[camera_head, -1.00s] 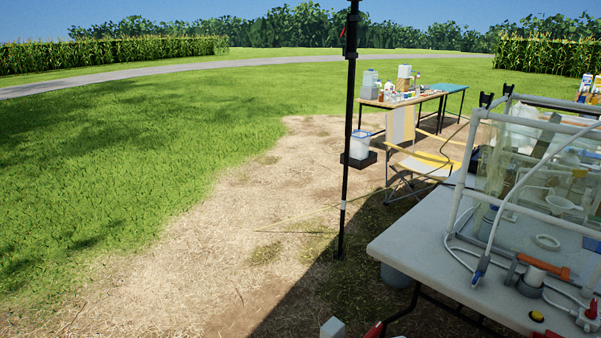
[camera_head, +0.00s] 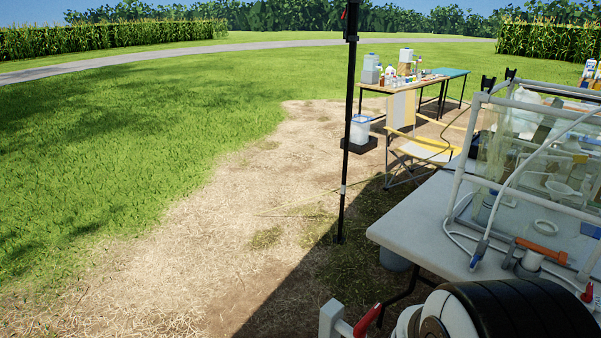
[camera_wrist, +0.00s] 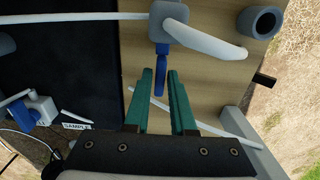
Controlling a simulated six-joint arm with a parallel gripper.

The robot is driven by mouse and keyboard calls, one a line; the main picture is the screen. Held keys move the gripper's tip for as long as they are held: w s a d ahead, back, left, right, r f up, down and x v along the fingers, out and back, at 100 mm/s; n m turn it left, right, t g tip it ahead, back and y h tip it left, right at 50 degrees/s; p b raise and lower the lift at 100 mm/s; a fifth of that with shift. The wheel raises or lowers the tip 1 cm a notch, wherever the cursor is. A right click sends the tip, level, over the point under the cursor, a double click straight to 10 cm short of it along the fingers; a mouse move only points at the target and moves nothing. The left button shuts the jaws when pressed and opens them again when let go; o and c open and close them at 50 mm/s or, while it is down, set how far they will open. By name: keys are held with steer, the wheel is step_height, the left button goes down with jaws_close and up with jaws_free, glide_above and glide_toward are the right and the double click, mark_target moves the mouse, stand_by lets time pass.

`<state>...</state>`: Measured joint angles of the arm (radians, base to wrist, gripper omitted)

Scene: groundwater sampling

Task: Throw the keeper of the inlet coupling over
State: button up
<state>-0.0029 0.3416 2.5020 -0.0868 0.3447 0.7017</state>
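In the wrist view, a grey coupling block (camera_wrist: 169,13) with a blue lever (camera_wrist: 161,60), which looks like the keeper, sits over a wooden board. White tubes meet the block on both sides. The lever points down the picture, toward my fingers. I cannot make out my gripper or this coupling in the head view.
A grey tube end (camera_wrist: 262,21) stands at the board's upper right. A white fitting with a blue part (camera_wrist: 40,108) and a "SAMPLE" label (camera_wrist: 76,127) lie left. In the head view, a grey table (camera_head: 420,220) carries a clear framed enclosure and an orange-handled valve (camera_head: 541,250).

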jaws_close()
steer(key=m, duration=0.3)
steer(key=shift+s+d, duration=0.25)
steer(key=shift+s, duration=0.15)
steer(key=shift+s+d+m, duration=0.1)
steer(key=shift+s+m, duration=0.1)
steer(key=shift+m, duration=0.85)
steer(key=shift+s+d+m, duration=0.1)
steer(key=shift+s+m, duration=0.1)
steer(key=shift+m, duration=0.85)
steer(key=o, duration=0.5)
jaws_free()
step_height(320, 180, up, 16)
steer(key=shift+f, duration=0.1)
